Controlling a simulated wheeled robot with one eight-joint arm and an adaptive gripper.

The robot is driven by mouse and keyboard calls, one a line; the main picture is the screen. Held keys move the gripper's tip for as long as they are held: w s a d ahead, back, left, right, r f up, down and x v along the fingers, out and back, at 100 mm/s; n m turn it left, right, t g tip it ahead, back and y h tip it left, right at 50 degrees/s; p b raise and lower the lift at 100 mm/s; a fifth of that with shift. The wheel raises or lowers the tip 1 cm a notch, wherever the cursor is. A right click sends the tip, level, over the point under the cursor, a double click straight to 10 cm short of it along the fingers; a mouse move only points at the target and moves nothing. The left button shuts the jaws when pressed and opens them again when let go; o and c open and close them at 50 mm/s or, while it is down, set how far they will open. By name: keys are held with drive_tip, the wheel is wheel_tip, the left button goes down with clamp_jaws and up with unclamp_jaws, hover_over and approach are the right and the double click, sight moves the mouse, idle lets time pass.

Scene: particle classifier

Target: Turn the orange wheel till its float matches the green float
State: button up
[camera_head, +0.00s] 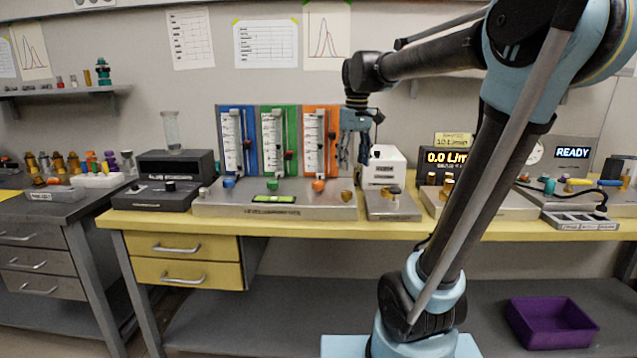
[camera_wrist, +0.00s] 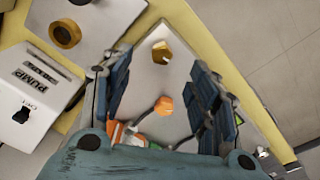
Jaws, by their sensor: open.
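The orange wheel (camera_head: 318,185) is a small knob on the grey base in front of the orange flowmeter panel (camera_head: 334,118). The green panel (camera_head: 293,118) stands left of it. My gripper (camera_head: 362,160) points down, up and to the right of the orange wheel in the head view. In the wrist view my gripper (camera_wrist: 164,95) is open and empty, with the orange wheel (camera_wrist: 164,105) seen between its fingers, apart from them.
A green wheel (camera_head: 272,184) and a blue wheel (camera_head: 229,183) sit left on the base (camera_head: 220,208). A brass knob (camera_head: 347,196) is close right of the orange wheel, also in the wrist view (camera_wrist: 161,52). The white pump box (camera_head: 383,165) stands to the right.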

sight(318, 182)
drive_tip(key=w+a+r+n, duration=0.3)
drive_tip(key=w+a+r, duration=0.3)
drive_tip(key=w+a, duration=0.5)
drive_tip(key=shift+g, duration=0.4)
wheel_tip(318, 182, down, 17)
drive_tip(key=shift+s+d+r, duration=0.1)
drive_tip(key=shift+s+d, duration=0.05)
drive_tip(key=shift+c, duration=0.3)
drive_tip(key=c, duration=1)
